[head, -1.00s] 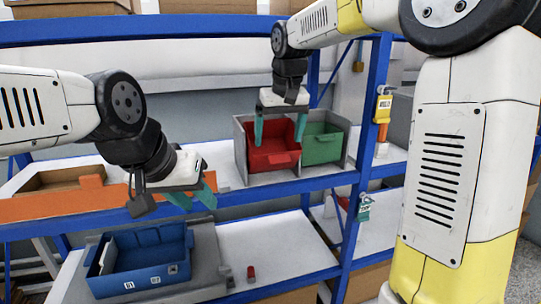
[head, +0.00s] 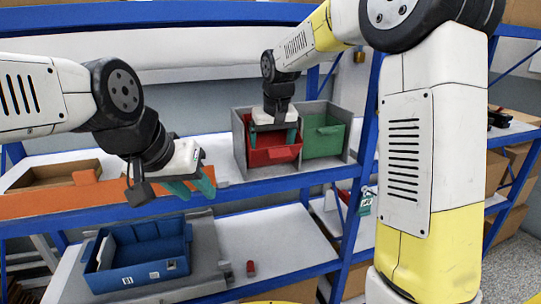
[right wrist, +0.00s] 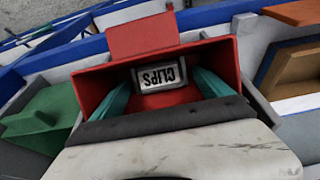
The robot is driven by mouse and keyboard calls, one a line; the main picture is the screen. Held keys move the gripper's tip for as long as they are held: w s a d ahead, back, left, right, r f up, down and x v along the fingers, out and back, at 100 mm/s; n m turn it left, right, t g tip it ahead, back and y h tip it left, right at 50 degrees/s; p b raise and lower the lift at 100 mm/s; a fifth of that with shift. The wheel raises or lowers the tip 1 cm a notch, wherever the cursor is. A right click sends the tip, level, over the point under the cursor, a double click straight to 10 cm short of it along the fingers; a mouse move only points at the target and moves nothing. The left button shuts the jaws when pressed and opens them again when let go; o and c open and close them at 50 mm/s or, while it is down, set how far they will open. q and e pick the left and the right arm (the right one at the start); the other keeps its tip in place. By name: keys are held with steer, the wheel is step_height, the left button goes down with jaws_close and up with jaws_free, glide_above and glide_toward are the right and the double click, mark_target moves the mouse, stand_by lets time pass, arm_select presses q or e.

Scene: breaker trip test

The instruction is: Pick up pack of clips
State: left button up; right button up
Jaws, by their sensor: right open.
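My right gripper (head: 274,137) points down into the red bin. Its teal fingers are apart, one on each side of the pack in the right wrist view, with gaps between. The pack is hidden in the head view. My left gripper (head: 194,187) is empty, its fingers apart, in front of the upper shelf edge.
A green bin (head: 323,140) stands right of the red one in the same grey holder (head: 240,150). A blue bin (head: 140,274) and a small red object (head: 251,268) are on the lower shelf. An orange-fronted tray (head: 40,204) is at left. A blue post (head: 362,175) stands right.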

steer(key=c, duration=1.5)
steer(key=shift+o, duration=0.2)
